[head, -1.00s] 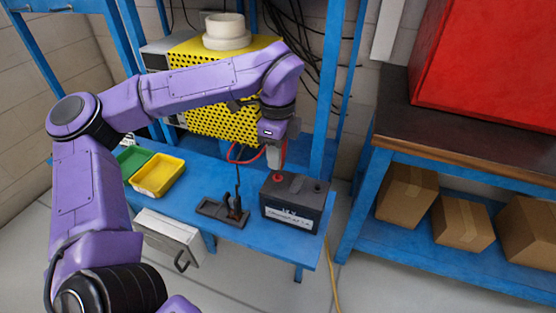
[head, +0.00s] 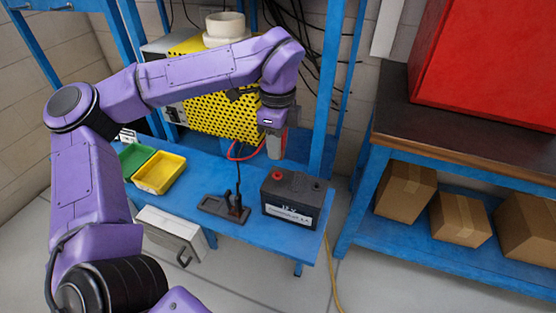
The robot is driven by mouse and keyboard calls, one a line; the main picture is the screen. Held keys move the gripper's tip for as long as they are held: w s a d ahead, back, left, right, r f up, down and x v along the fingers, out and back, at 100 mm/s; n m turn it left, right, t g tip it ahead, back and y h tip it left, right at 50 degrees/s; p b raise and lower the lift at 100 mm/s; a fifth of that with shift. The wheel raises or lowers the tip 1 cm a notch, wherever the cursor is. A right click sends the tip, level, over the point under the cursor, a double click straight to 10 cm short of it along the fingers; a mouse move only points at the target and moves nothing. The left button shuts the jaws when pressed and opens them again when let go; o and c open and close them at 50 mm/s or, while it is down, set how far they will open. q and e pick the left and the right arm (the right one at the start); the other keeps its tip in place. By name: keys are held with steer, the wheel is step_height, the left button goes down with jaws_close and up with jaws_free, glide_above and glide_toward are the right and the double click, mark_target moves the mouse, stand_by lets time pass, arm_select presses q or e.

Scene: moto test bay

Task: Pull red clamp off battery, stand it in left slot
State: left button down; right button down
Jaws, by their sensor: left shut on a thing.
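The black battery (head: 290,203) stands on the blue bench with a bare red terminal (head: 278,175) at its top left. My left gripper (head: 275,150) is above and behind that terminal, apart from the battery. It is shut on the red clamp (head: 284,140), which is mostly hidden by the gripper; a red cable (head: 236,154) loops off to its left. The dark slotted holder (head: 213,205) lies left of the battery. A black clamp (head: 237,207) with its black cable stands at the holder's right end. The left slot looks empty. My right gripper is not in view.
A green tray (head: 134,158) and a yellow tray (head: 160,173) sit on the bench's left. A yellow perforated box (head: 222,118) stands behind. The blue bench (head: 190,200) is clear between trays and holder. A blue rack post (head: 328,130) rises close right of the gripper.

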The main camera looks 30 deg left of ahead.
arm_select(q)
steer(key=shift+r+p, duration=1.4)
steer(key=shift+r, duration=1)
